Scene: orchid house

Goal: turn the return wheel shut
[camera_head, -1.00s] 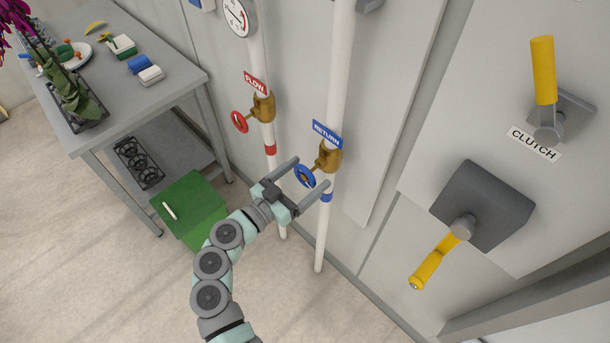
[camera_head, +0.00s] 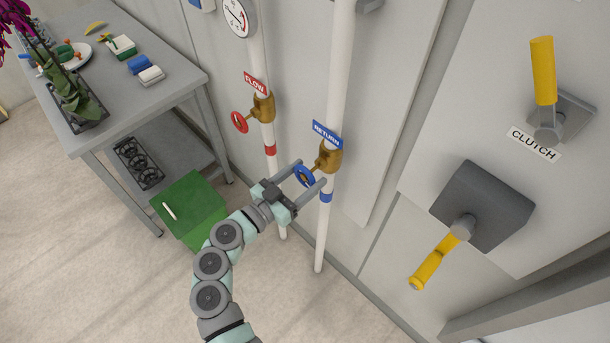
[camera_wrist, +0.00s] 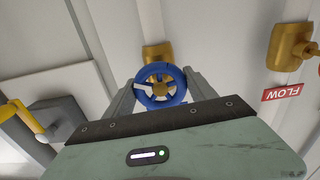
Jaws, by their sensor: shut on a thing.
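The return wheel (camera_head: 305,176) is a small blue handwheel on a brass valve (camera_head: 329,157) on the right-hand white pipe, under a blue RETURN label (camera_head: 327,133). My gripper (camera_head: 306,176) is shut on the wheel, with one finger on each side of its rim. In the wrist view the blue wheel (camera_wrist: 160,97) faces me, with a white mark on its left spoke. The fingers (camera_wrist: 160,92) stand at its left and right. The brass valve body shows behind it.
A red flow wheel (camera_head: 240,122) sits on the left pipe, under a gauge (camera_head: 239,17). Yellow levers (camera_head: 543,70) are on the wall panel at right.

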